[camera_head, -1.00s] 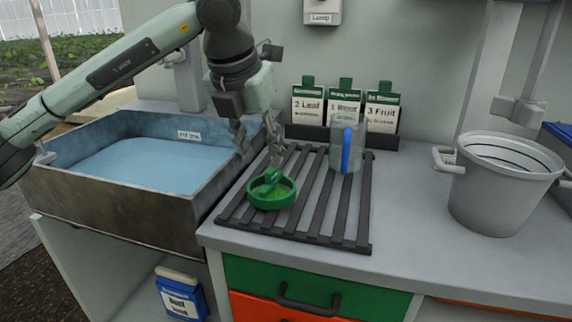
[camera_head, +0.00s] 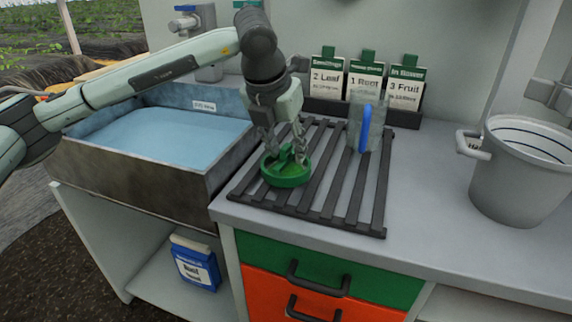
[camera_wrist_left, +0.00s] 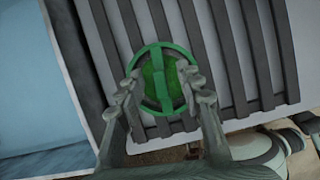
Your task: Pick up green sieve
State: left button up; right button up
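The green sieve (camera_head: 287,177) is a round shallow ring with a bar across its top. It rests on the dark slatted rack (camera_head: 354,206), near the left side. My left gripper (camera_head: 285,154) points down right above it. In the left wrist view, the sieve (camera_wrist_left: 161,80) lies between and just beyond the fingers of the left gripper (camera_wrist_left: 162,84). The fingers are spread, one on each side of the bar, with a gap visible. I cannot tell whether they touch the sieve.
A clear jug with a blue handle (camera_head: 365,128) stands on the rack to the right. Labelled cards (camera_head: 366,82) stand behind it. A water-filled basin (camera_head: 150,185) is left, a grey bucket (camera_head: 507,185) right. The counter (camera_head: 425,205) between rack and bucket is clear.

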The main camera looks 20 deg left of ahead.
pick_arm(q)
grip_shut()
jog(key=shift+r, duration=0.1)
